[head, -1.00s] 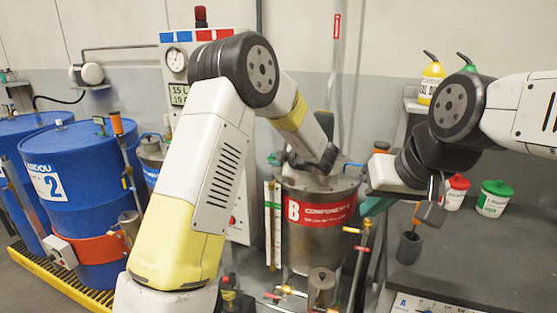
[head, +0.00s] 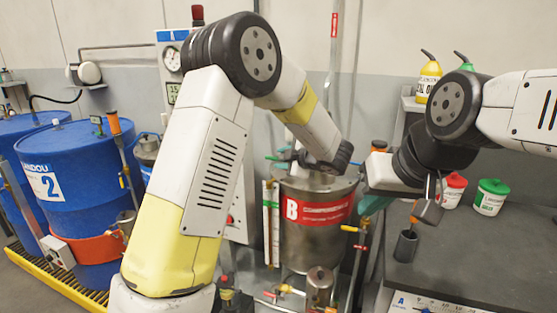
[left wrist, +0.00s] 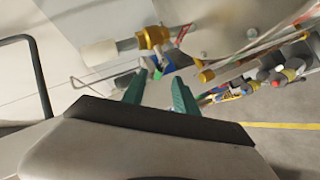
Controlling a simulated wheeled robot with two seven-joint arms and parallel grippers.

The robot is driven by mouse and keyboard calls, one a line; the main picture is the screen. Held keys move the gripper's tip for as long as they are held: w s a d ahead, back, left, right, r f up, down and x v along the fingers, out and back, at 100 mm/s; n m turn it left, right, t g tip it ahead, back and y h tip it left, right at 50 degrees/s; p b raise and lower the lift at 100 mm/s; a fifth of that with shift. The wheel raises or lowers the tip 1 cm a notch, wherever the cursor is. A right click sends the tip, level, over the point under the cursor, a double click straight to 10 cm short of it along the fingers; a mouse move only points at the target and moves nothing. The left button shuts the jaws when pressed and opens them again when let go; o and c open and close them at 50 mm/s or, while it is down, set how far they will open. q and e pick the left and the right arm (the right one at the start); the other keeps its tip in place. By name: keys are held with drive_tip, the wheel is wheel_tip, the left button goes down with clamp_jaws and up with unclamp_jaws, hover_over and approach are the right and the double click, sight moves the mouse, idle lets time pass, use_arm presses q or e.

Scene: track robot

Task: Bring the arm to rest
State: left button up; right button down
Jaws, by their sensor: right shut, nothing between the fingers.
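My left arm (head: 205,165) rises from the lower left, bends at a high elbow and reaches down to the right. Its wrist is in front of the steel tank marked B (head: 300,245), near the tank's top. The left gripper is mostly hidden behind the wrist in the head view. In the left wrist view its two green fingers (left wrist: 159,92) stand apart with nothing between them. My right arm (head: 515,105) comes in from the right. Its teal gripper (head: 374,205) points down to the left beside the tank, shut and empty, partly hidden by its own wrist.
Blue drums (head: 75,180) stand at left on a yellow-edged grating. Valves and pipes crowd the tank's front. A gauge panel (head: 172,60) stands behind my left arm.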

use_arm(q)
drive_tip(key=shift+v, duration=1)
wheel_tip(320, 180, up, 10)
drive_tip(key=w+m+t+h, duration=0.2)
drive_tip(key=m+t+h, duration=0.1)
drive_tip(key=m+h, duration=0.15)
drive_tip(key=s+r+m+h, duration=0.6)
drive_tip(key=s+m+h, duration=0.1)
drive_tip(key=s, duration=0.2)
drive_tip(key=s+a+f+m+g, duration=0.2)
drive_tip(key=s+a+f+m, duration=0.1)
drive_tip(key=s, duration=0.6)
drive_tip(key=s+a+f+m+g+y, duration=0.1)
drive_tip(key=s+a+f+m+g, duration=0.2)
drive_tip(key=s, duration=0.6)
drive_tip(key=s+a+f+m+g, duration=0.2)
drive_tip(key=s+a+f+m, duration=0.1)
drive_tip(key=s+a, duration=0.4)
drive_tip(key=shift+s+g+y, duration=0.35)
drive_tip(key=shift+s+g, duration=0.05)
drive_tip(key=shift+s, duration=0.6)
drive_tip(key=shift+d, duration=0.1)
